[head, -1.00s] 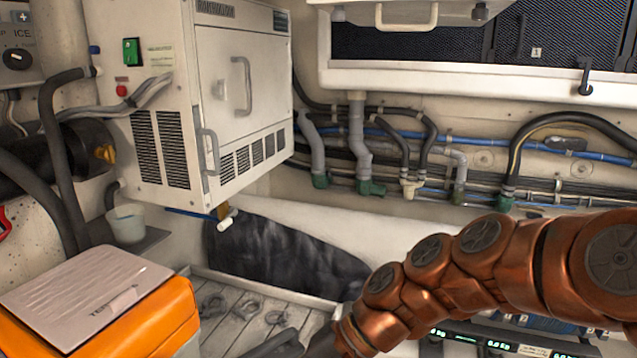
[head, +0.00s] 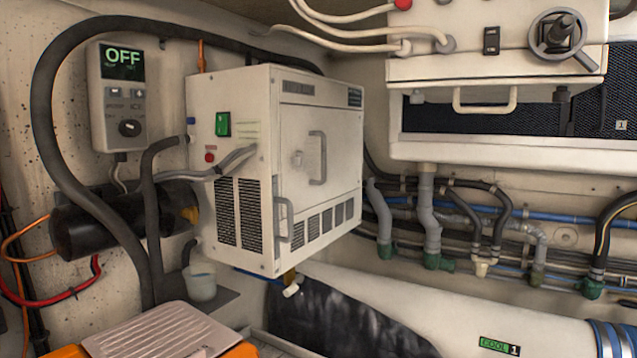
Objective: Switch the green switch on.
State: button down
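The green switch (head: 223,124) is a small green rocker on the left face of a white metal cabinet (head: 262,150), left of centre in the head view. A small red button (head: 210,157) sits just below it. My gripper is not in this view, and no part of my arm shows.
A thick black hose (head: 46,130) loops around the wall panel. Space before the switch looks clear.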

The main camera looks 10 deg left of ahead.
aim_at(221, 121)
jog(key=k, duration=0.45)
jog(key=u, duration=0.7)
jog(key=i, duration=0.35)
jog(key=u, duration=0.75)
jog(key=k, duration=1.35)
jog(key=i, duration=0.9)
jog(key=u, duration=0.2)
